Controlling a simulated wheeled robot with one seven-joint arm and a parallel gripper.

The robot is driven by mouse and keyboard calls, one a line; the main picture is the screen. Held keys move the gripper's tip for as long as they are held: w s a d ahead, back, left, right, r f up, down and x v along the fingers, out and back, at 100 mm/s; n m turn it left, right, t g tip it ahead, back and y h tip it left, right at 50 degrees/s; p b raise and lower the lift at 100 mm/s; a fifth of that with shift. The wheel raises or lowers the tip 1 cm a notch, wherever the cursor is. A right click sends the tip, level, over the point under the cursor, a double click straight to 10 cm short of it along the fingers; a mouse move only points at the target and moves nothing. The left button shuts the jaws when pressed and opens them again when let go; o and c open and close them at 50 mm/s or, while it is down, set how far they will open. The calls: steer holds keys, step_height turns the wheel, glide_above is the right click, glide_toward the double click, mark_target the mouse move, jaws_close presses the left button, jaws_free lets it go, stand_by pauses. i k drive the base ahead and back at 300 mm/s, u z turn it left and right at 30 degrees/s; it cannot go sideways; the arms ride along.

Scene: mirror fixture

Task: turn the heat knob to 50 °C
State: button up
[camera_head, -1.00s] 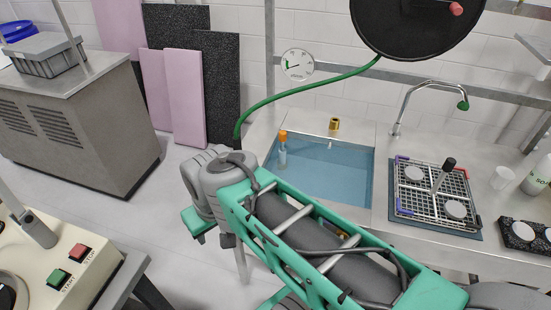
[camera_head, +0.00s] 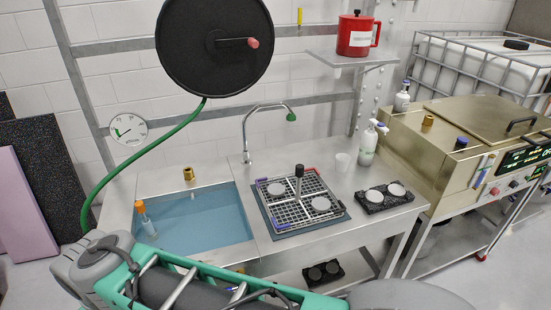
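A brass-coloured bath unit (camera_head: 443,170) with a lid and a bar handle stands at the right. Its sloped front panel carries a dark display (camera_head: 522,158) with green digits, cut by the right edge of the picture. Below it are a small red control (camera_head: 495,191) and a dark control (camera_head: 514,184). They are too small to read, and I cannot tell which one is the heat knob. My green and grey arm crosses the lower left, far from this panel. My gripper is not in view.
A steel sink (camera_head: 200,243) with water and a floating orange-capped bottle (camera_head: 144,217) is at the left. A wire rack (camera_head: 298,203), white bottles and a black tray (camera_head: 384,197) stand on the counter. A black hose reel (camera_head: 215,44) hangs above.

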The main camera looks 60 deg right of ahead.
mark_target(494, 192)
steer(key=z, duration=5.15)
steer(key=i, duration=3.95)
steer(key=u, duration=1.75)
